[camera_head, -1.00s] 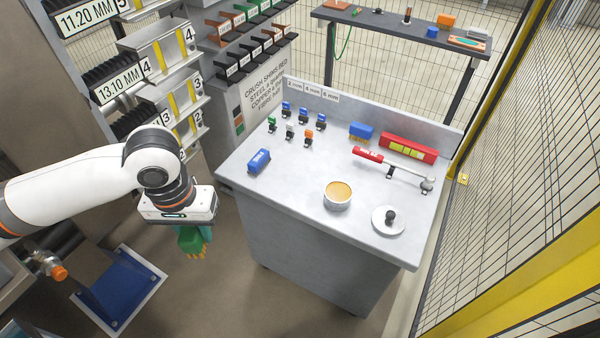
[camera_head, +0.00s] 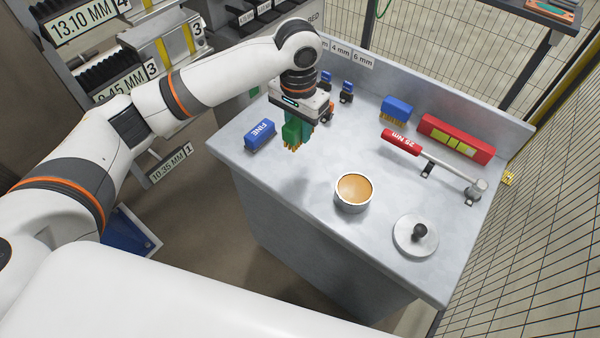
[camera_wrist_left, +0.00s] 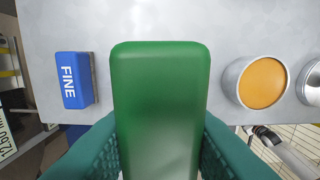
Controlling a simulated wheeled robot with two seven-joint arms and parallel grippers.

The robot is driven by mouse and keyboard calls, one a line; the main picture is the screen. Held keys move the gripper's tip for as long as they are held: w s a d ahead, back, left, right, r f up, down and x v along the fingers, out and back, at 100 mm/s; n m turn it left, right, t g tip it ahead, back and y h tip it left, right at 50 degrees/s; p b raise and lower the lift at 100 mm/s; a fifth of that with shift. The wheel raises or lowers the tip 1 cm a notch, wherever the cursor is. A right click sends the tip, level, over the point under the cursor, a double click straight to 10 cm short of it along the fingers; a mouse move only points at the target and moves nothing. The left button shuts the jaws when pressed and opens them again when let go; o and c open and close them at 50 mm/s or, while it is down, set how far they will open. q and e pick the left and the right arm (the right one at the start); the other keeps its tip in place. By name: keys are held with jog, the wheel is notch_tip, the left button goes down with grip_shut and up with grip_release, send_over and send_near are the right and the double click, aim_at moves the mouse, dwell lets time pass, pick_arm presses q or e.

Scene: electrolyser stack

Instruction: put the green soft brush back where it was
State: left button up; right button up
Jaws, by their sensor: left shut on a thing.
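The green soft brush (camera_head: 291,133) has a green block and tan bristles pointing down. My left gripper (camera_head: 297,128) is shut on it and holds it above the grey bench top (camera_head: 300,185). In the left wrist view, the brush (camera_wrist_left: 160,100) fills the middle, between the teal fingers, over the bench. A blue brush marked FINE (camera_head: 260,134) lies on the bench just left of the held brush, apart from it. It also shows in the left wrist view (camera_wrist_left: 75,80). My right gripper is not in view.
An open tin of orange-tan paste (camera_head: 353,191) stands right of the brush, with its knobbed lid (camera_head: 415,236) nearby. Bench between the FINE brush and the tin is clear.

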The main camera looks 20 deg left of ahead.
aim_at(300, 139)
pick_arm(q)
jog(key=f, duration=0.4)
jog(key=shift+w+f, duration=0.25)
jog(key=shift+f, duration=0.3)
notch_tip(300, 139, down, 5)
jog(key=shift+r, duration=0.15)
jog(key=shift+f, duration=0.2)
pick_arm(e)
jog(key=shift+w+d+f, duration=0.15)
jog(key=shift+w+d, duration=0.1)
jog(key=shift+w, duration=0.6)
pick_arm(q)
jog(key=shift+f, duration=0.1)
jog(key=o, duration=0.9)
notch_tip(300, 139, up, 12)
jog(key=shift+r, duration=0.15)
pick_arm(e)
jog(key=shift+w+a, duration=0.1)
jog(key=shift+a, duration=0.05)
